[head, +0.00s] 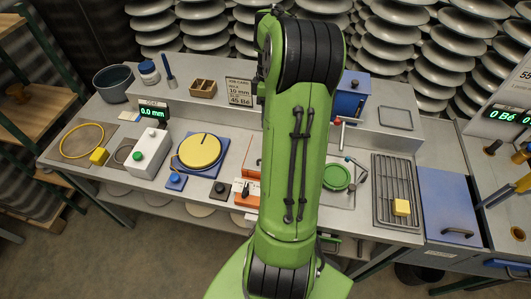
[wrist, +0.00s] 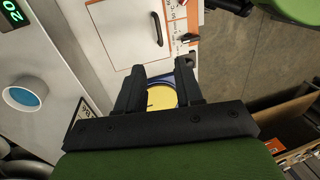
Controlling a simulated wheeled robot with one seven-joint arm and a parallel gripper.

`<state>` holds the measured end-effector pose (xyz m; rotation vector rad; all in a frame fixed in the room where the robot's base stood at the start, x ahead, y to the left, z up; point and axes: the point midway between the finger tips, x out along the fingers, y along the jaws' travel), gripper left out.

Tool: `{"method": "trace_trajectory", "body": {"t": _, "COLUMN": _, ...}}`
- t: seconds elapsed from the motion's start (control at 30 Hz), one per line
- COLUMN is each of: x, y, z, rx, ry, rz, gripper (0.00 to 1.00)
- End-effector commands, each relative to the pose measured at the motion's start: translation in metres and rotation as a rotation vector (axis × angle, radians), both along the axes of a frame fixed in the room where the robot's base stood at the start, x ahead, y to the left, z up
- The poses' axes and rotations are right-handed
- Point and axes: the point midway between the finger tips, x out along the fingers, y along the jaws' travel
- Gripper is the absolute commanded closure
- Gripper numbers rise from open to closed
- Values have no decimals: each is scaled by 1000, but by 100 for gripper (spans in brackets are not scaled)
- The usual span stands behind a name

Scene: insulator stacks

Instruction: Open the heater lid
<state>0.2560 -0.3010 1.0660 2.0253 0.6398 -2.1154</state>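A flat white lid (wrist: 125,35) with a dark bar handle (wrist: 157,29) and orange edging shows in the wrist view at the top; it looks like the heater lid and lies closed. In the head view my green arm hides most of it, and only an orange edge (head: 253,150) shows left of the arm. My gripper (wrist: 160,80) is open and empty, its two dark fingers apart. In the wrist view it is below the lid and apart from the handle. The yellow disc (wrist: 162,97) on its blue base shows between the fingers. The gripper is hidden in the head view.
A white box with a green button (head: 150,153), the yellow disc (head: 200,151) and small button boxes stand left of my arm.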

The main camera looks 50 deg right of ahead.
Motion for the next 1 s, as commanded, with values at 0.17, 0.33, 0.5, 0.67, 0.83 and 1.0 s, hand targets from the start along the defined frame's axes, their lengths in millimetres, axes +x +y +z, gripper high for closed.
{"method": "trace_trajectory", "body": {"t": 0.17, "x": -5, "y": 9, "z": -49, "rx": 5, "ry": 4, "rz": -2, "gripper": 64}}
{"method": "trace_trajectory", "body": {"t": 0.33, "x": -8, "y": 18, "z": -91, "rx": 4, "ry": 3, "rz": -2, "gripper": 64}}
{"method": "trace_trajectory", "body": {"t": 0.5, "x": -11, "y": 24, "z": -124, "rx": 2, "ry": 2, "rz": -1, "gripper": 64}}
{"method": "trace_trajectory", "body": {"t": 0.67, "x": -12, "y": 26, "z": -138, "rx": -1, "ry": 1, "rz": -2, "gripper": 64}}
{"method": "trace_trajectory", "body": {"t": 0.83, "x": -12, "y": 27, "z": -138, "rx": -2, "ry": 0, "rz": -2, "gripper": 64}}
{"method": "trace_trajectory", "body": {"t": 1.0, "x": -12, "y": 26, "z": -138, "rx": -2, "ry": 0, "rz": -2, "gripper": 78}}
